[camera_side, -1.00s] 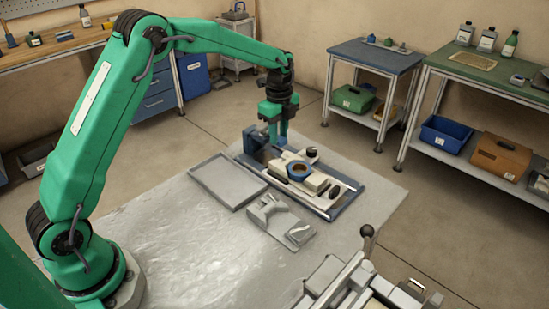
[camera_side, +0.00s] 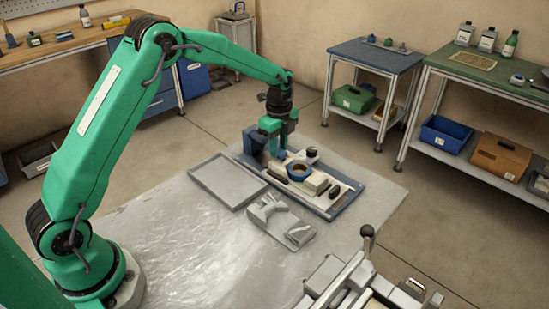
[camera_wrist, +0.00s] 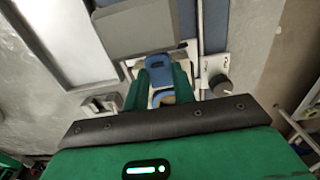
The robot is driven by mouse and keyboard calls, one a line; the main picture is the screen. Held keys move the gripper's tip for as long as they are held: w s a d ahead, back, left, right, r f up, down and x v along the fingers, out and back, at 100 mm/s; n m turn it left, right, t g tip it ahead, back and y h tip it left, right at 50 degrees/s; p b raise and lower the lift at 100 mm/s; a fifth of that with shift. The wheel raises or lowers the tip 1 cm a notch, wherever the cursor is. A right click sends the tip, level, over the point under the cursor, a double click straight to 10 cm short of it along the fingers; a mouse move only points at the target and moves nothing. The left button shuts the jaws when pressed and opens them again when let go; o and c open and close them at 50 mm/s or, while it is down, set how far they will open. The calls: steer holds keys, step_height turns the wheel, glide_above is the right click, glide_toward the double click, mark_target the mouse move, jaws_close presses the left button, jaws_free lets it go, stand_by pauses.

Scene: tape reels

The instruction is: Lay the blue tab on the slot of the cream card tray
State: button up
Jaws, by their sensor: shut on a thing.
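My gripper (camera_side: 276,152) is low over the far left end of the blue-grey base board. In the wrist view its green fingers (camera_wrist: 160,82) are shut on a small blue tab (camera_wrist: 157,68). In the side view the fingers and the blue block behind them hide the tab. The cream card tray (camera_side: 316,182) lies on the board, to the right of my gripper. I cannot make out its slot, or whether the tab touches anything below.
A blue ring-shaped reel (camera_side: 299,171) sits close to the right of my gripper. A dark knob (camera_side: 312,152) stands behind it. A flat grey tray (camera_side: 227,181) and a grey fixture (camera_side: 281,219) lie nearer. The grey mat at the front left is clear.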

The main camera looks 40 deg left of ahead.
mark_target(279, 151)
steer(key=shift+f, duration=0.4)
steer(key=o, duration=0.8)
steer(key=shift+o, duration=0.2)
steer(key=shift+r, duration=0.15)
step_height(279, 151, up, 13)
stand_by(0.5)
